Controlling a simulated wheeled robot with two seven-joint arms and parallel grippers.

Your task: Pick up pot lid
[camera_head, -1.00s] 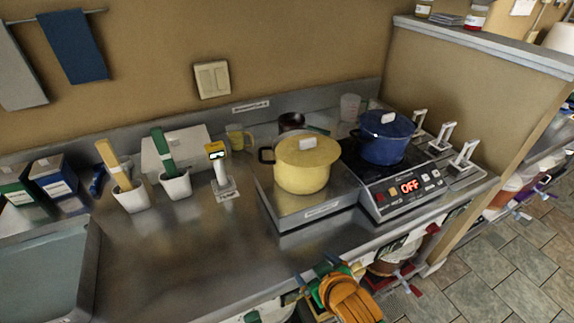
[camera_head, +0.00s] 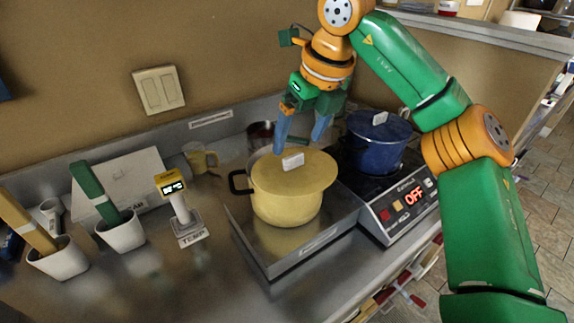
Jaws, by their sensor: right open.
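A yellow pot (camera_head: 287,207) with a yellow lid (camera_head: 310,173) on top stands on a metal platform. The lid has a small pale handle (camera_head: 292,160) at its middle. A blue pot (camera_head: 376,154) with a blue lid (camera_head: 380,127) and a pale handle stands on the cooktop to the right. My right gripper (camera_head: 300,143) is open and empty. Its blue fingers point down above the yellow lid, around or just behind the handle; I cannot tell if they touch it. My left gripper is not in view.
The cooktop (camera_head: 412,199) shows OFF. A temperature device (camera_head: 180,208) and two white cups (camera_head: 121,233) with tools stand to the left. A yellow mug (camera_head: 200,159) and a dark pot (camera_head: 261,133) are behind. The front counter is fairly clear.

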